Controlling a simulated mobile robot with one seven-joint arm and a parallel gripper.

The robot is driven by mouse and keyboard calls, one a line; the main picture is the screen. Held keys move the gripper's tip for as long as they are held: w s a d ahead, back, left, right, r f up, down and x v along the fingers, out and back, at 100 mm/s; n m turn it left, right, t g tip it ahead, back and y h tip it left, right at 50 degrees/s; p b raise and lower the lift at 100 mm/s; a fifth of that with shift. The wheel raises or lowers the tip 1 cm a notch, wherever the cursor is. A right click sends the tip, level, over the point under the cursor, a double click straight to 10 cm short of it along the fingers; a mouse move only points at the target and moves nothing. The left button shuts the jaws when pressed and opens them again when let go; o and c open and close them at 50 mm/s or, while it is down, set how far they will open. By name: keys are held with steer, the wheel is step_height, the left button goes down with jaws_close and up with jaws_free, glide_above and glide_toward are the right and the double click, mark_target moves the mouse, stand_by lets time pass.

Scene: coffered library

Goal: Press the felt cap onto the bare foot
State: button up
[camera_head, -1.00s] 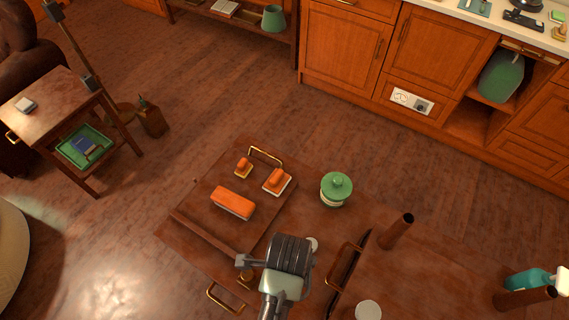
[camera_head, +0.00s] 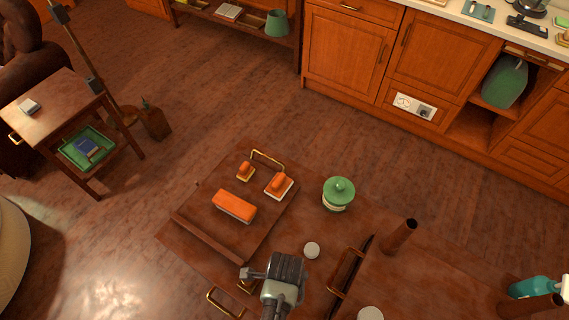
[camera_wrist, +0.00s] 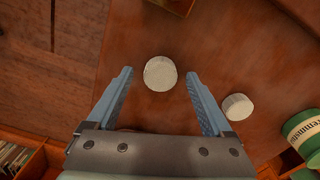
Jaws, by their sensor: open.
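A round white felt cap (camera_head: 312,250) lies on the brown table top, just right of my gripper (camera_head: 248,273) in the head view. In the wrist view one white disc (camera_wrist: 160,73) shows between the parted blue fingers of my gripper (camera_wrist: 159,80), apart from both. A second white disc (camera_wrist: 237,106) lies right of the fingers. A brown upright foot (camera_head: 400,236) stands to the right with a dark end. Another brown foot (camera_head: 525,301) leans near the right edge. A white round top (camera_head: 370,314) shows at the bottom; I cannot tell whether it is a capped foot.
A green-lidded jar (camera_head: 338,194) stands behind the cap and edges into the wrist view (camera_wrist: 303,135). Orange-topped blocks (camera_head: 234,206) sit on a board (camera_head: 196,219) at the left. Brass handles and a teal bottle (camera_head: 530,286) flank the work area.

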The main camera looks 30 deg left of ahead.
jaws_close()
stand_by(0.3)
steer(key=shift+r, duration=0.15)
